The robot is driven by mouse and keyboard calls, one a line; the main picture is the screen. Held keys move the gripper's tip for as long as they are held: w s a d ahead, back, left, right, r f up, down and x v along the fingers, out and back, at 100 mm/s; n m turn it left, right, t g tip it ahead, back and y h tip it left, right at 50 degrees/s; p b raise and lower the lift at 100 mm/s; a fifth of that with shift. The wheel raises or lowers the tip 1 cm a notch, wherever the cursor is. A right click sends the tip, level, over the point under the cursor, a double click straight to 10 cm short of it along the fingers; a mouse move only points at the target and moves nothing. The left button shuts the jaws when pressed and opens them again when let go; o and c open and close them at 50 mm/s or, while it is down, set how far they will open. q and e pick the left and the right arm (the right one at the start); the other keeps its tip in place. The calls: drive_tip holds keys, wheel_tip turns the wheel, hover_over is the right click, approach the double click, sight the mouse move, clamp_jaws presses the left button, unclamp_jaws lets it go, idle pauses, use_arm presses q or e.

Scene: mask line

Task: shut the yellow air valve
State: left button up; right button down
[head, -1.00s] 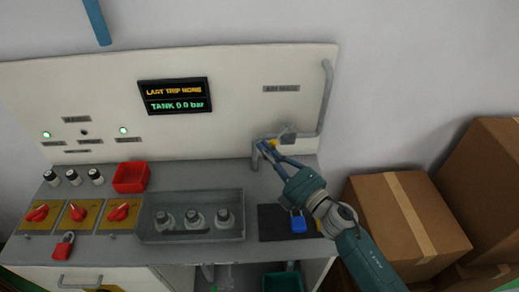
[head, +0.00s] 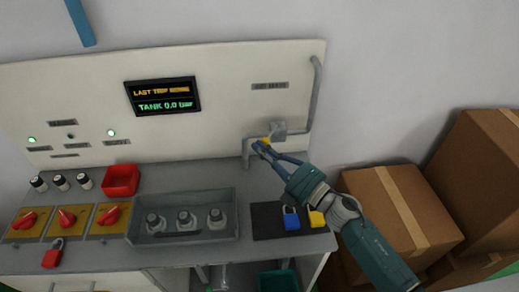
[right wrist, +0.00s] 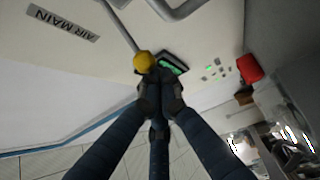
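The yellow valve handle (head: 265,141) sits on the grey pipe (head: 314,95) at the back right of the bench, under the "AIR MAIN" label. Its round yellow end (right wrist: 144,62) shows in the right wrist view, just beyond my fingertips. My right gripper (head: 261,148) reaches it from the front right. Its fingertips (right wrist: 160,92) are close together at the yellow end, with no clear hold on it; whether they touch it I cannot tell. The fingers partly hide the handle in the head view. My left gripper is not in view.
A display (head: 163,96) reads "TANK 0.0 bar". A blue padlock (head: 291,220) and a yellow padlock (head: 316,218) lie on a dark mat. A grey tray (head: 135,232) holds several bottle-like parts. Red switches (head: 66,218) stand left; cardboard boxes (head: 385,215) stand right.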

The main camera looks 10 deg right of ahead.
drive_tip(key=s+d+n+g+y+b, duration=0.1)
drive_tip(key=d+n+g+y+b, duration=0.4)
drive_tip(key=b, duration=0.3)
drive_tip(key=shift+s+d+g+b, duration=0.35)
drive_tip(key=shift+s+d+g, duration=0.05)
drive_tip(key=shift+d+g, duration=0.5)
drive_tip(key=shift+r, duration=0.1)
